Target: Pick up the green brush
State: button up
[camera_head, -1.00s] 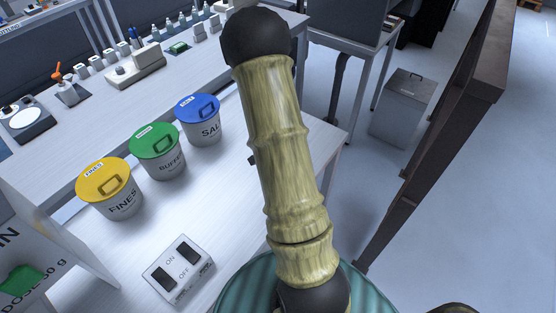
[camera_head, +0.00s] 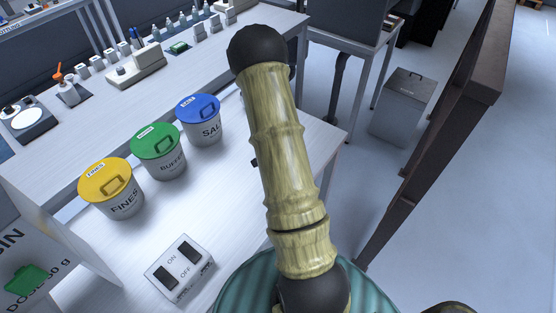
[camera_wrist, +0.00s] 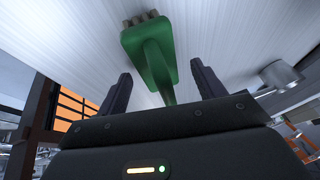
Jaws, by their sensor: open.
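The green brush (camera_wrist: 150,48) is in the wrist view, over the white planked surface. Its wide head with grey-brown bristles points to the top of the picture, and its handle runs down between my fingers. My gripper (camera_wrist: 161,70) is open, with one finger on each side of the handle and a visible gap on both sides. The lower end of the handle is hidden behind the gripper body. In the head view my arm covers the gripper, and I cannot make out the brush there.
Lidded buckets stand on the white table: yellow FINES (camera_head: 112,190), green BUFFER (camera_head: 158,152) and blue SALT (camera_head: 200,120). An ON/OFF switch box (camera_head: 180,268) sits at the front. A silver cylinder (camera_wrist: 281,75) stands at right in the wrist view.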

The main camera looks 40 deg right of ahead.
jog(key=c, duration=1.1)
notch_tip(320, 180, up, 10)
jog(key=shift+r+b, duration=0.1)
jog(key=shift+b, duration=0.35)
jog(key=o, duration=0.4)
jog(key=shift+c, duration=1.4)
